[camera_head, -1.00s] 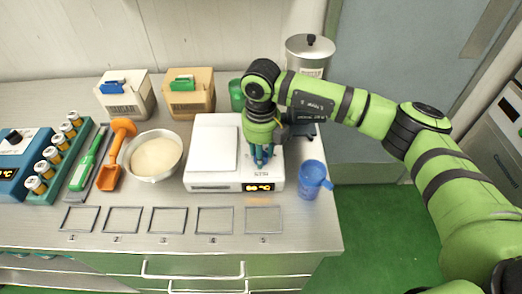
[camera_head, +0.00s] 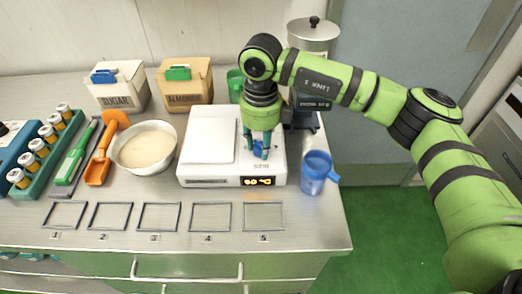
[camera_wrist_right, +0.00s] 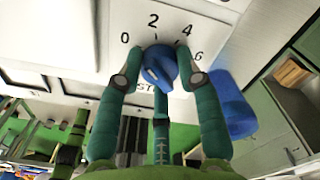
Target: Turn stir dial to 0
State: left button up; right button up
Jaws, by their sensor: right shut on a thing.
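The stir dial is a blue knob (camera_head: 259,149) on the right side of the white heating plate unit (camera_head: 187,172). In the right wrist view the blue knob (camera_wrist_right: 160,66) sits below the printed marks 0, 2, 4 and 6. My right gripper (camera_head: 260,153) points down over the knob. In the right wrist view the teal fingers of my right gripper (camera_wrist_right: 157,70) close around the knob and touch it. The fingers hide part of the knob, and I cannot tell for sure which mark it points to. My left gripper is not in view.
A blue cup (camera_head: 315,175) stands close to the right of the unit. A white bowl (camera_head: 167,166) of pale powder is to the left. A metal pot (camera_head: 313,36) stands behind. Numbered frames (camera_head: 210,232) line the front of the table.

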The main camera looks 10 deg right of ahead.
aim_at(261, 142)
jog(key=shift+f+n+b, duration=0.25)
jog(key=shift+n+b, duration=0.8)
jog(key=shift+n, duration=0.05)
jog(key=shift+r+n+b, duration=0.15)
jog(key=shift+n+b, duration=0.55)
jog(key=shift+n, duration=0.2)
jog(key=o, duration=1.2)
jog(key=shift+c, duration=0.2)
jog(key=shift+r, duration=0.1)
jog(key=shift+r, duration=0.1)
notch_tip(261, 142, up, 12)
